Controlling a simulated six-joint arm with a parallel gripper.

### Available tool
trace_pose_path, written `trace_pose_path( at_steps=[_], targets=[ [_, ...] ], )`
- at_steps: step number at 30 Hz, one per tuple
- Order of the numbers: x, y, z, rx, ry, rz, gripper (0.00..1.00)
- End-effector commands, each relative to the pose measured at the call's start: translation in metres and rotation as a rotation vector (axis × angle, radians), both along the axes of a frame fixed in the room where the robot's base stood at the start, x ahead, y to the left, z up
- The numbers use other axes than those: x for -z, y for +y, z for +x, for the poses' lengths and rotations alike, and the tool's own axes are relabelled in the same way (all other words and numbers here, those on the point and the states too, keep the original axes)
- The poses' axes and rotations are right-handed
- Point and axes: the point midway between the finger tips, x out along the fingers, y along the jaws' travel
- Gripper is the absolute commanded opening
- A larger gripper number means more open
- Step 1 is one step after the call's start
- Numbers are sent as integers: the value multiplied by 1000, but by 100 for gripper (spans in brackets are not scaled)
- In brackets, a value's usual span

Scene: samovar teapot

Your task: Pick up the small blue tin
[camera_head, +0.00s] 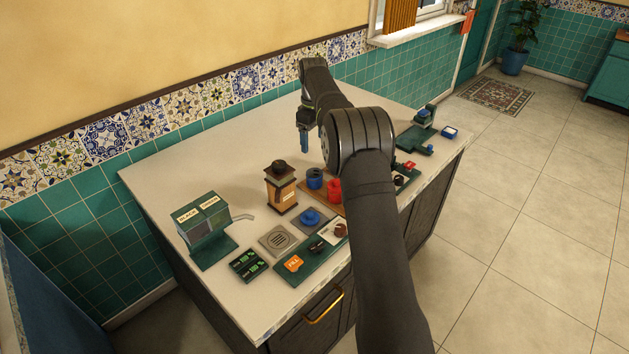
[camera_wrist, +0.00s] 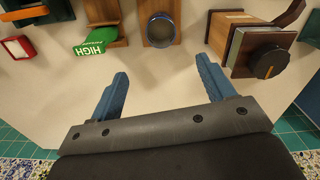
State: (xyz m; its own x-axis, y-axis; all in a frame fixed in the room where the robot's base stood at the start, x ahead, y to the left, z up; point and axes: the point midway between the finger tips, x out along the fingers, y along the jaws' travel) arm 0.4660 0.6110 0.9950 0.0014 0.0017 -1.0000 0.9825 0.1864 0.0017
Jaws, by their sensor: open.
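The small blue tin (camera_head: 314,179) looks like a short blue cylinder standing on a wooden board, beside a red piece (camera_head: 334,189). In the wrist view, what appears to be the same tin (camera_wrist: 161,30) stands upright with a round, greyish open-looking top. My gripper (camera_head: 304,140) is above the back of the counter, behind the tin in the head view. In the wrist view its two blue fingers (camera_wrist: 162,75) are spread wide with nothing between them. The tin lies beyond the fingertips, roughly in line with the gap, and nothing touches it.
A wooden box with a dark knob (camera_head: 281,188) stands left of the tin; it also shows in the wrist view (camera_wrist: 262,50). A green HIGH label (camera_wrist: 95,42) lies on the tin's other side. A green dispenser (camera_head: 205,220) stands at left. The counter's back (camera_head: 230,140) is clear.

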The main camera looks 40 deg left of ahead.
Motion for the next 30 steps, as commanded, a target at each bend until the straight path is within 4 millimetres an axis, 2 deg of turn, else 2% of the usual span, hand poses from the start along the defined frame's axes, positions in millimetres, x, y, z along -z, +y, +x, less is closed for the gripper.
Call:
trace_pose_path(
  at_steps=[2,5,18,30],
  targets=[
    [-15,3,-2,-51,-1,1,75],
    [-13,3,-3,-76,2,-4,75],
    [79,2,-3,-74,3,-5,75],
    [117,-3,-2,-73,3,-5,75]
  ],
)
